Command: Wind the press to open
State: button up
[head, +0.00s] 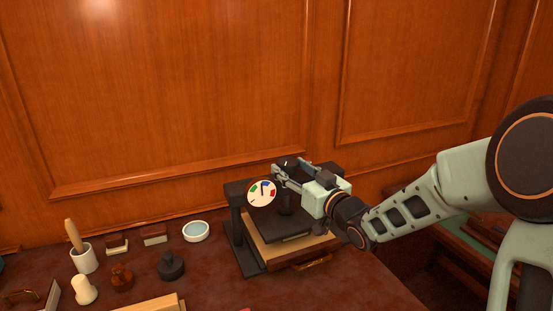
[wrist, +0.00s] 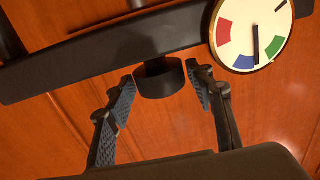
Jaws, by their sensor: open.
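The press is a dark frame with a post (head: 236,222), a crossbar (wrist: 90,50) and a dark platen (head: 283,224) over a tan block or book (head: 265,252). Its round white dial (head: 262,194) has red, blue and green marks; it also shows in the wrist view (wrist: 254,32). The needle lies between blue and green. A short dark round boss (wrist: 162,80) sits at the crossbar, perhaps the screw's end. My gripper (head: 279,173) is at the top of the press. In the wrist view its open fingers (wrist: 162,84) stand either side of the boss, with gaps visible.
Left of the press stand a white dish (head: 195,231), a dark knobbed weight (head: 171,266), a brown one (head: 121,277), a white cup with a wooden handle (head: 84,259) and small blocks (head: 117,244). A panelled wall (head: 160,90) rises close behind. The desk's front right is clear.

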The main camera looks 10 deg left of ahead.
jog(key=x, duration=0.7)
jog(key=shift+w+a, duration=0.15)
jog(key=shift+w, duration=0.05)
jog(key=shift+c, duration=0.2)
jog(key=c, duration=0.8)
jog(key=shift+f, duration=0.15)
jog(key=c, duration=0.4)
